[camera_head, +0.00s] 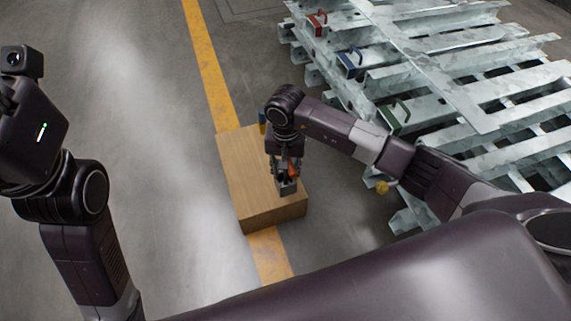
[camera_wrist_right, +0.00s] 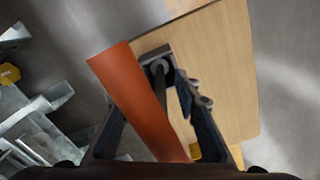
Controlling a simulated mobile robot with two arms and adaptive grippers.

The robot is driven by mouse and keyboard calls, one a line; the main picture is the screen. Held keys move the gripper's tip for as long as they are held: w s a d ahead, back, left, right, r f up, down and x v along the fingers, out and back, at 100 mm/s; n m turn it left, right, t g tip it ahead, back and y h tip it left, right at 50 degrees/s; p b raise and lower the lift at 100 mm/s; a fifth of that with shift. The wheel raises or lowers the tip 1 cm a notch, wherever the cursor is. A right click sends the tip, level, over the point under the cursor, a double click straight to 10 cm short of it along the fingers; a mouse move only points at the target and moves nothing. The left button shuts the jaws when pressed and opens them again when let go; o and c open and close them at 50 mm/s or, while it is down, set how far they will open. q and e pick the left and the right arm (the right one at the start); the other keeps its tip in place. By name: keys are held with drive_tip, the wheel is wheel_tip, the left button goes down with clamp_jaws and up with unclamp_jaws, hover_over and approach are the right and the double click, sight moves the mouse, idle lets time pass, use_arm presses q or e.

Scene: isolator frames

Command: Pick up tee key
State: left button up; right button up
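The tee key (camera_wrist_right: 140,105) has a thick orange handle and a dark shaft. In the right wrist view the handle lies slantwise between the fingers of my right gripper (camera_wrist_right: 160,75) and hides part of the left finger. The shaft runs towards the fingertips. In the head view my right gripper (camera_head: 287,182) points down over the wooden box, with a bit of the orange tee key (camera_head: 293,169) showing between its links. Whether the fingers press on the key cannot be told. My left arm is raised at the left edge; its fingers are out of view.
The wooden box (camera_head: 245,165) stands on the floor across a yellow line (camera_head: 207,60). Grey metal frames (camera_head: 450,90) are stacked at the right, with red (camera_head: 317,22), blue (camera_head: 350,63) and green (camera_head: 394,117) handled parts on them. The floor at left is clear.

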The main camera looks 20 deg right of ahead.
clamp_jaws()
drive_tip(key=shift+r, duration=0.1)
idle(0.3)
